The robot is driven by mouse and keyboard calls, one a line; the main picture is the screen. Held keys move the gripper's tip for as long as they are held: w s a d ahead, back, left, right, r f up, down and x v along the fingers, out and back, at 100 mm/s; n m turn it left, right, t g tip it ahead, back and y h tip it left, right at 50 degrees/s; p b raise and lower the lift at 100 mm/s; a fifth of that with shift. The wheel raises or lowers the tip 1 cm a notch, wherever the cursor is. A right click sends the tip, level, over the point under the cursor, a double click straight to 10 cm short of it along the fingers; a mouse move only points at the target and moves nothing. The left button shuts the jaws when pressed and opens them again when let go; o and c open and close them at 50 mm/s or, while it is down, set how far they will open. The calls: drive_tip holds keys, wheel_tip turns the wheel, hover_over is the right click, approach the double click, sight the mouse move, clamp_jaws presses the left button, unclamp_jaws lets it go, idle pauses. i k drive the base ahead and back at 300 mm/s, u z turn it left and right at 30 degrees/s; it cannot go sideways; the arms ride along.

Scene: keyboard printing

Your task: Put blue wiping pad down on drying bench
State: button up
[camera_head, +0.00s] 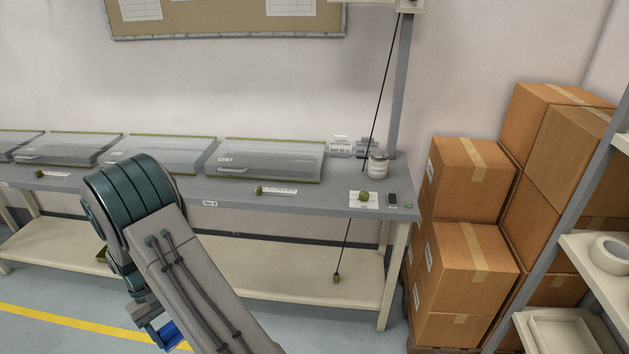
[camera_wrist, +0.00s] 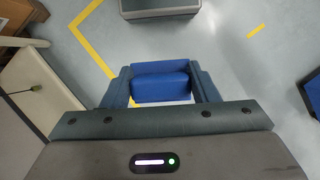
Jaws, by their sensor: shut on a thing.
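The blue wiping pad (camera_wrist: 160,82) is a blue block held between the two fingers of my gripper (camera_wrist: 161,90) in the wrist view. My gripper is shut on it, with the floor below. In the head view the pad (camera_head: 172,335) shows partly at the bottom, beside my gripper (camera_head: 160,334), lower than the bench top. The bench (camera_head: 330,196) is a long grey-topped table against the wall. My arm covers part of its front edge.
Clear-lidded trays (camera_head: 265,160) line the bench's back. A jar (camera_head: 377,166), a white card (camera_head: 364,200) and a black cord (camera_head: 378,95) are at its right end. Cardboard boxes (camera_head: 465,258) stand right of it.

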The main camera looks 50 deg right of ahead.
sight(351, 181)
drive_tip(key=z, duration=2.15)
drive_tip(key=i, duration=0.1)
drive_tip(key=u, duration=0.25)
